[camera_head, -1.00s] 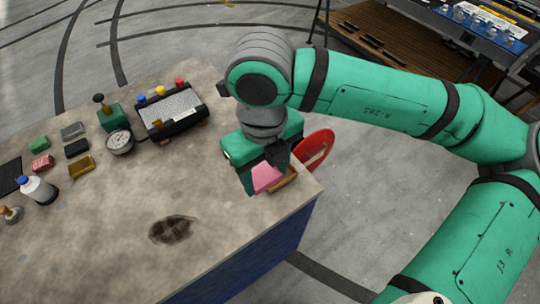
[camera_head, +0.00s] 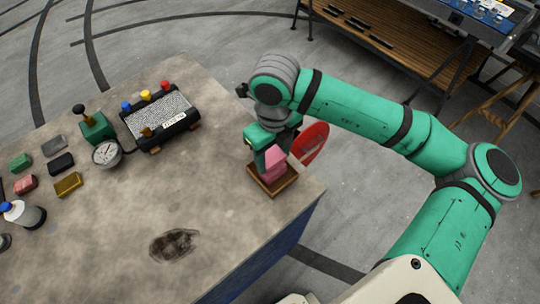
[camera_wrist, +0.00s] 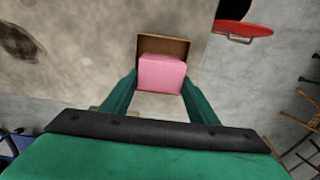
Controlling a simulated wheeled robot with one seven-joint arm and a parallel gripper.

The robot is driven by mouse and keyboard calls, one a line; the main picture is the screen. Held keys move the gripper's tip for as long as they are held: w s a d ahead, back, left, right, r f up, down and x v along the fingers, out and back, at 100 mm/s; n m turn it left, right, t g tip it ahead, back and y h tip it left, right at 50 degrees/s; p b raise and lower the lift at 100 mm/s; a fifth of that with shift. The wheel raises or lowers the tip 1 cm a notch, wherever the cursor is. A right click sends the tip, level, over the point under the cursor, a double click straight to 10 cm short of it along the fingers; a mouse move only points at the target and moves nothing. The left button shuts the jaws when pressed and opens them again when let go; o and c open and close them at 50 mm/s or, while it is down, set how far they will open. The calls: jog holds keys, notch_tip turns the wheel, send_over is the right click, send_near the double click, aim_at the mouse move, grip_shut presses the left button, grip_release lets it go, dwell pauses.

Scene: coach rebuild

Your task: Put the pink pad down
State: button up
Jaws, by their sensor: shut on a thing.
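The pink pad (camera_head: 274,161) is a small pink block held between the fingers of my green gripper (camera_head: 266,160). In the wrist view the pink pad (camera_wrist: 161,74) sits between the two green fingers, and my gripper (camera_wrist: 160,82) is shut on it. A shallow brown wooden tray (camera_head: 286,184) lies on the bench corner below. In the wrist view the tray (camera_wrist: 151,45) shows behind the pad, which covers its near part. Whether the pad touches the tray floor I cannot tell.
The stone-topped bench (camera_head: 215,200) is clear around a dark stain (camera_head: 173,244). A red disc (camera_head: 316,142) stands out beside the bench edge. A panel with coloured knobs (camera_head: 160,122), a gauge (camera_head: 107,153) and several small blocks (camera_head: 62,163) lie to the left.

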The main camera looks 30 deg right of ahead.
jog(key=shift+f, duration=0.6)
jog(key=shift+a+f, duration=0.15)
jog(key=shift+f, duration=0.05)
jog(key=shift+s+a, duration=0.1)
jog(key=shift+s, duration=0.15)
jog(key=shift+f, duration=0.1)
jog(key=o, duration=1.1)
